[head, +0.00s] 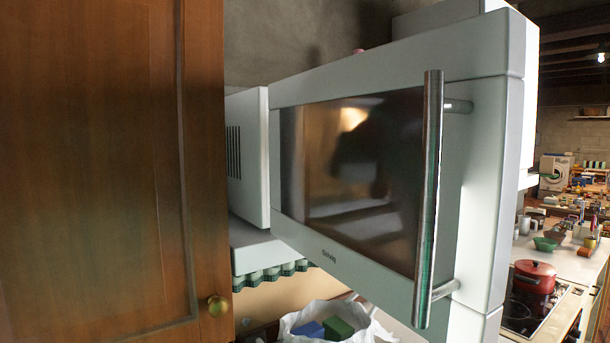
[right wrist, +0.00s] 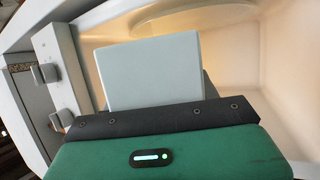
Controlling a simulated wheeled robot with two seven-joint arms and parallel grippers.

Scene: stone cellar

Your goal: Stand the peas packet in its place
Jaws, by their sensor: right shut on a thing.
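In the right wrist view, my right gripper (right wrist: 165,112) is shut on a pale grey flat box-like thing, which I take to be the peas packet (right wrist: 155,72). Its plain face is toward the camera and no label shows. It stands up from the gripper, slightly tilted in the picture. Behind it is the lit, cream inside of a white appliance (right wrist: 255,65). Whether the packet touches a surface there is hidden. In the head view, a white appliance door (head: 490,160) with a dark window blocks the view, and neither gripper shows.
A steel bar handle (head: 429,200) sticks out from the door. A wooden cabinet door (head: 100,160) fills the left. A white bag (head: 300,318) with blue and green things is below. A counter with a red pot (head: 534,276) is at the right.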

